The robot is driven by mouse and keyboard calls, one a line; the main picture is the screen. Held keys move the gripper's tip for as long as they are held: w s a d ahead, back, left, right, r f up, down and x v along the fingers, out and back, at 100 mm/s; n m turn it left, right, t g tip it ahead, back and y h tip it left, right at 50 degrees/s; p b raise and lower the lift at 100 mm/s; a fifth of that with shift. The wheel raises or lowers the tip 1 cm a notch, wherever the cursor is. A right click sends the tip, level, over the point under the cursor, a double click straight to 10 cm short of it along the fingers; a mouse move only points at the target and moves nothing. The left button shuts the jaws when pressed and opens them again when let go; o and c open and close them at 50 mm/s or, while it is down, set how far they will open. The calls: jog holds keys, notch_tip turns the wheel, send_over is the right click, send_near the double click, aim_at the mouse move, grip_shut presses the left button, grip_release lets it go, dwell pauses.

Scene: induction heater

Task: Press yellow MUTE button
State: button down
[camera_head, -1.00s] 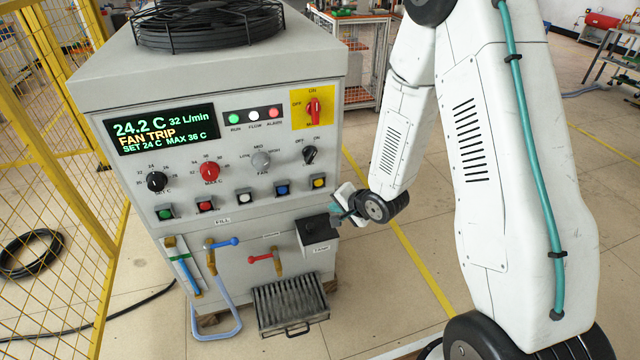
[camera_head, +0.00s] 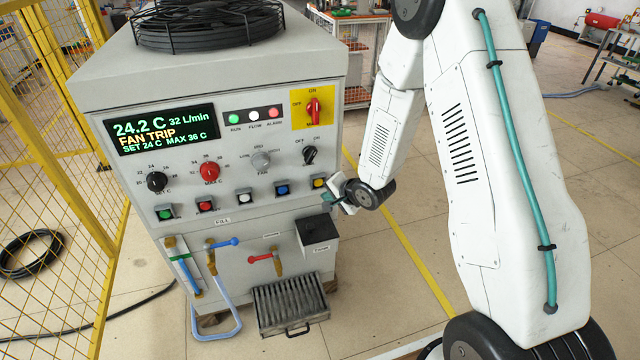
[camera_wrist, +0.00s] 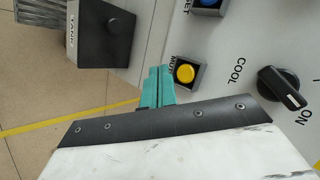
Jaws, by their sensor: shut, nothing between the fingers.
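The yellow MUTE button (camera_head: 319,183) sits at the right end of the button row on the white cabinet. In the wrist view the yellow button (camera_wrist: 185,74) is in a grey square housing, with a partly hidden label beside it. My gripper (camera_head: 328,199) is just right of and below the button in the head view. In the wrist view its teal fingers (camera_wrist: 158,72) are shut and empty, with their tips beside the housing. I cannot tell whether they touch it.
The blue button (camera_head: 282,189) is left of the yellow one. A black selector knob (camera_head: 309,154) is above; it also shows in the wrist view (camera_wrist: 282,88). A dark tank box (camera_head: 316,232) juts out below. The display (camera_head: 163,129) reads FAN TRIP. Open floor lies right of the cabinet.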

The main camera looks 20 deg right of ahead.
aim_at(318, 186)
jog(key=shift+w, duration=1.55)
dwell(0.9)
jog(key=shift+w, duration=0.45)
jog(key=shift+w, duration=0.45)
dwell(0.5)
dwell(0.3)
jog(key=shift+s, duration=0.9)
jog(key=s, duration=0.5)
